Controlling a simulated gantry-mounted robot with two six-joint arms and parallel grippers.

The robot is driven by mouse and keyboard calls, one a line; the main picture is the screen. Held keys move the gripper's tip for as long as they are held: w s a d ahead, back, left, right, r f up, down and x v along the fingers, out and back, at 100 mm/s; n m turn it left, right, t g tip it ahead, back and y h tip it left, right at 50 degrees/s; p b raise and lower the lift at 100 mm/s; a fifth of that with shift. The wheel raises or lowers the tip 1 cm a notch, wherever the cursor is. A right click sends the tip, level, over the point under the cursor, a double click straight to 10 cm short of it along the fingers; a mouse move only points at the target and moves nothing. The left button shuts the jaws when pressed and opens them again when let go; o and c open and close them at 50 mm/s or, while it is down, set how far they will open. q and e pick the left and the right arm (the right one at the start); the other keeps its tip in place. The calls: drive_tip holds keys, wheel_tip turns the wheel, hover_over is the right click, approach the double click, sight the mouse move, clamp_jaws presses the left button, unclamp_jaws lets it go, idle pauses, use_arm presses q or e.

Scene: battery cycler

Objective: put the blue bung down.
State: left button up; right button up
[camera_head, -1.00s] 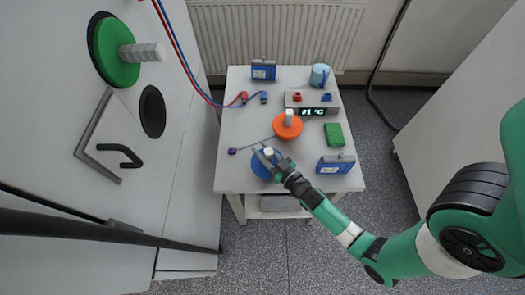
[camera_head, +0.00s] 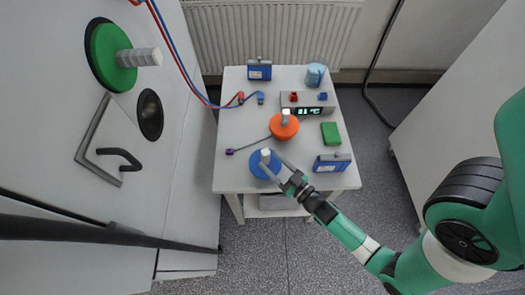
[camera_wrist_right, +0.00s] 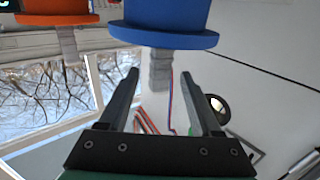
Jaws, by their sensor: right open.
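The blue bung (camera_head: 257,170) stands on the front left part of the white table, its pale grip pointing up. My right gripper (camera_head: 271,161) is open, with its fingers pointing at the grip from the lower right. In the right wrist view, which is upside down, the blue bung (camera_wrist_right: 165,20) is at the top. Its ridged grip (camera_wrist_right: 160,70) shows between the spread fingertips, with clear space on both sides. I see no finger touching it. My left gripper is not in view.
The orange bung (camera_head: 284,128) stands just behind. A purple-ended rod (camera_head: 230,151) lies to the left, a blue box (camera_head: 331,163) to the right, and a green block (camera_head: 330,133) beyond it. The green bung (camera_head: 105,55) sits in the cabinet wall at left.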

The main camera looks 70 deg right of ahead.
drive_tip(key=v, duration=0.5)
drive_tip(key=shift+s+a+p, duration=0.1)
drive_tip(key=shift+s+p, duration=0.15)
drive_tip(key=shift+p, duration=0.05)
